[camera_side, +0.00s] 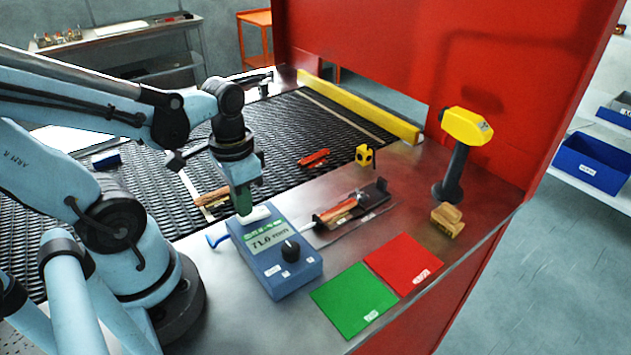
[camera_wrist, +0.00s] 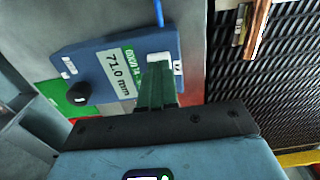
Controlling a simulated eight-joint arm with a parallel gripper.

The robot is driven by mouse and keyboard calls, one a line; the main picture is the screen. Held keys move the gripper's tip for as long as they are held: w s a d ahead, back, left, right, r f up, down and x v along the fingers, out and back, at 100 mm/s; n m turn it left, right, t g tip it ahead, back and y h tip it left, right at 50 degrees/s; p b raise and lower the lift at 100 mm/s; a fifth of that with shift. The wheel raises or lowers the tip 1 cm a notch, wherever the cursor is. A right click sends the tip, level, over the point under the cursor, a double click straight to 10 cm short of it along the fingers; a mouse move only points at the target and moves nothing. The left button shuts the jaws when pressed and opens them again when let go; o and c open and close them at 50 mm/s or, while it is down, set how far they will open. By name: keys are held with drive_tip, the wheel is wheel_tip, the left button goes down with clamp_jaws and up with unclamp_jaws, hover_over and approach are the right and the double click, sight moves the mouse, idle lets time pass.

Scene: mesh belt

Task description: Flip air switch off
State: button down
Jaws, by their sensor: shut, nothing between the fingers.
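A blue box (camera_side: 278,260) with a screen reading 71.0 mm and a black knob (camera_side: 290,250) sits on the metal bench. A white switch piece (camera_side: 257,214) is at its top edge, probably the air switch; its position cannot be read. My gripper (camera_side: 243,208) points down with its green fingers shut and empty, at or just above this white piece. In the wrist view the fingertips (camera_wrist: 157,68) overlap the white piece (camera_wrist: 164,62) and partly hide it. I cannot tell whether they touch it.
A fixture with a copper-coloured piece (camera_side: 347,209) stands right of the box. Green (camera_side: 352,299) and red (camera_side: 403,263) mats lie in front. A yellow scanner (camera_side: 463,140) stands at right. The black mesh belt (camera_side: 290,125) runs behind, with a yellow rail (camera_side: 360,107).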

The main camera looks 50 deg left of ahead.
drive_tip(key=shift+f, duration=0.5)
idle(0.3)
drive_tip(key=shift+r, duration=3.5)
drive_tip(key=w+d+r+t, duration=0.1)
drive_tip(key=w+d+t, duration=0.3)
drive_tip(key=w+t, duration=0.3)
drive_tip(key=shift+w+r, duration=0.2)
drive_tip(key=shift+w, duration=1.1)
